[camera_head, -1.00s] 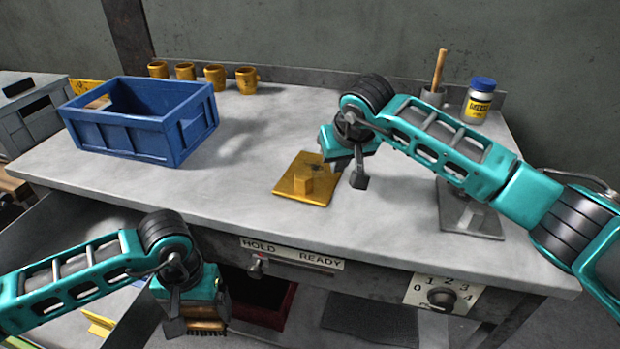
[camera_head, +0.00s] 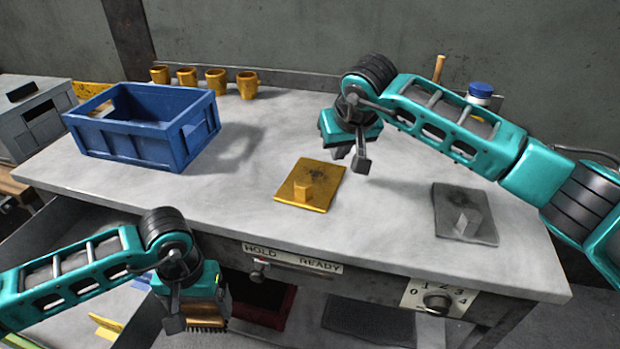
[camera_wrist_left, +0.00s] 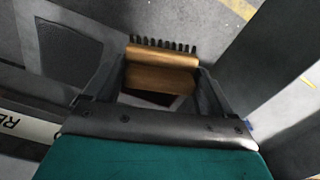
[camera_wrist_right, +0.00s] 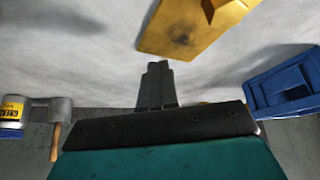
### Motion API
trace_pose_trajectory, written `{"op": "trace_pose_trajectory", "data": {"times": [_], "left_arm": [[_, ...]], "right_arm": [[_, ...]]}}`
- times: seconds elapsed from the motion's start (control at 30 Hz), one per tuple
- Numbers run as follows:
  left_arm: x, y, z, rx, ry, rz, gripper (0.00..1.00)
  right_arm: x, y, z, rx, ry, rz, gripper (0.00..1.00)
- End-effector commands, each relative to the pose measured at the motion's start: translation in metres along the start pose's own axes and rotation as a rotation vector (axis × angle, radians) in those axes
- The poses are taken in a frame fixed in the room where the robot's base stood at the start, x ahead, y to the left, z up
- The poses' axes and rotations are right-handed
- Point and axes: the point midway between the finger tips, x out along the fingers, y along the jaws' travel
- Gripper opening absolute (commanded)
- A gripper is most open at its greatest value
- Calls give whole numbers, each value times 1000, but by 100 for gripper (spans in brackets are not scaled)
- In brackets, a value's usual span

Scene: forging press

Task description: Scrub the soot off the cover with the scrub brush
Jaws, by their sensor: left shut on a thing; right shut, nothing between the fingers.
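The yellow cover (camera_head: 322,176), a square plate with a block handle, lies on the bench top in the middle. Dark soot marks its far part, and the soot also shows on the cover in the right wrist view (camera_wrist_right: 185,32). My left gripper (camera_head: 198,318) is shut on the wooden scrub brush (camera_wrist_left: 162,68), in front of and below the bench edge, with dark bristles pointing away from the wrist. My right gripper (camera_head: 350,158) is shut and empty, above the bench just to the right of the cover's far corner, apart from it.
A grey plate with a block (camera_head: 465,215) lies right of the cover. A blue crate (camera_head: 140,135) stands at left, with several yellow cups (camera_head: 216,82) behind. A white jar with a blue lid (camera_head: 480,92) and a wooden handle (camera_head: 438,68) stand at back right. A labelled slider (camera_head: 290,258) is on the front.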

Motion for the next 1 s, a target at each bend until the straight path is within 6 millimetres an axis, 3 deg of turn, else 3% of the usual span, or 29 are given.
{"op": "trace_pose_trajectory", "data": {"times": [0.53, 1.0], "left_arm": [[-6, 0, 0, 0, 1, 0, 60], [-14, 0, 0, 0, 1, 0, 60]], "right_arm": [[-18, 0, -5, -2, 3, 0, 0], [-108, 0, -5, -2, 4, 2, 0]]}}
